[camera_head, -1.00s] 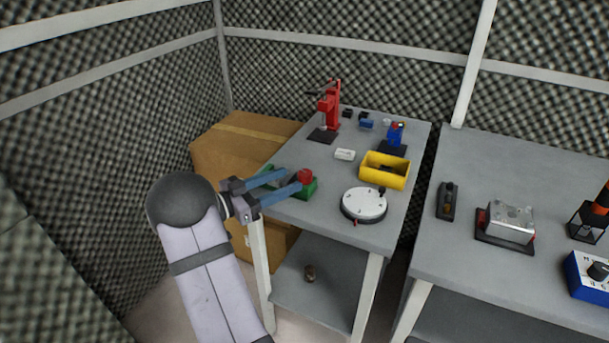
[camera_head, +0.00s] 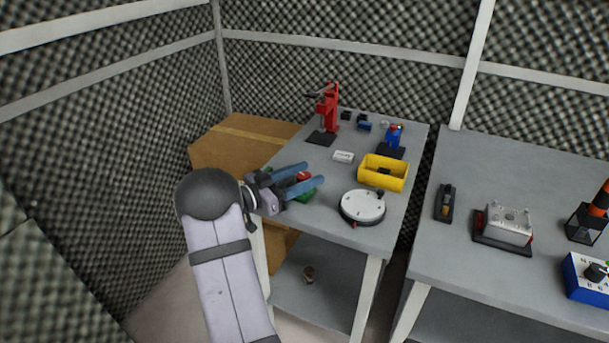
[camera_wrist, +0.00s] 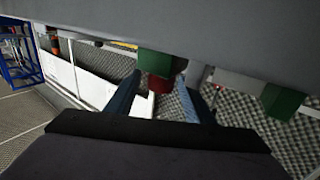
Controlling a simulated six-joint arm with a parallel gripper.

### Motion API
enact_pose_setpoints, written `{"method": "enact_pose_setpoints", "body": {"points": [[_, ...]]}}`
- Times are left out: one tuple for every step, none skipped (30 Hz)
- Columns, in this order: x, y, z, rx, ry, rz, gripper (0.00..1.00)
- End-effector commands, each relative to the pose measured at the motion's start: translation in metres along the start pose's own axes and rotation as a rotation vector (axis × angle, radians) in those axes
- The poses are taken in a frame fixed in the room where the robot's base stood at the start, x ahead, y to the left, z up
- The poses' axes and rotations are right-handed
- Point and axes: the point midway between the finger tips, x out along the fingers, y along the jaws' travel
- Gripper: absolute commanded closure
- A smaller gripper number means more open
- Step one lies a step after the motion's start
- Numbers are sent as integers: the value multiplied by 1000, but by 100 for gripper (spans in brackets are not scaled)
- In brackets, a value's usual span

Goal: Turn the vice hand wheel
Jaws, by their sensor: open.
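A green fixture (camera_head: 308,190) with a red round part (camera_head: 304,176) stands near the left edge of the left table. I take it for the vice and its hand wheel, but the shape is too small to be sure. My gripper (camera_head: 313,173) is open, its two blue fingers spread either side of the red part in the head view. In the wrist view, the red part (camera_wrist: 160,84) and a green block (camera_wrist: 155,63) show between the spread fingers (camera_wrist: 157,92). Contact cannot be told. The arm hides part of the fixture.
A yellow bin (camera_head: 370,174), a white round dial (camera_head: 362,206) and a white block (camera_head: 343,157) lie to the right. A red press (camera_head: 328,110) and a blue device (camera_head: 392,139) stand farther back. A cardboard box (camera_head: 235,150) is behind the left edge.

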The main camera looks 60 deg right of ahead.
Motion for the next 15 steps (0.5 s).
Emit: {"method": "enact_pose_setpoints", "body": {"points": [[0,0,0,0,0,0,59],[0,0,0,0,0,0,66],[0,0,0,0,0,0,76],[0,0,0,0,0,0,83],[0,0,0,0,0,0,90],[0,0,0,0,0,0,93],[0,0,0,0,0,0,93],[0,0,0,0,0,0,93],[0,0,0,0,0,1,93],[0,0,0,0,0,4,93],[0,0,0,1,1,8,93],[0,-1,-1,2,2,16,93],[0,-1,-1,2,3,25,93],[0,-1,-2,3,4,37,93],[0,-2,-2,3,4,55,93]]}}
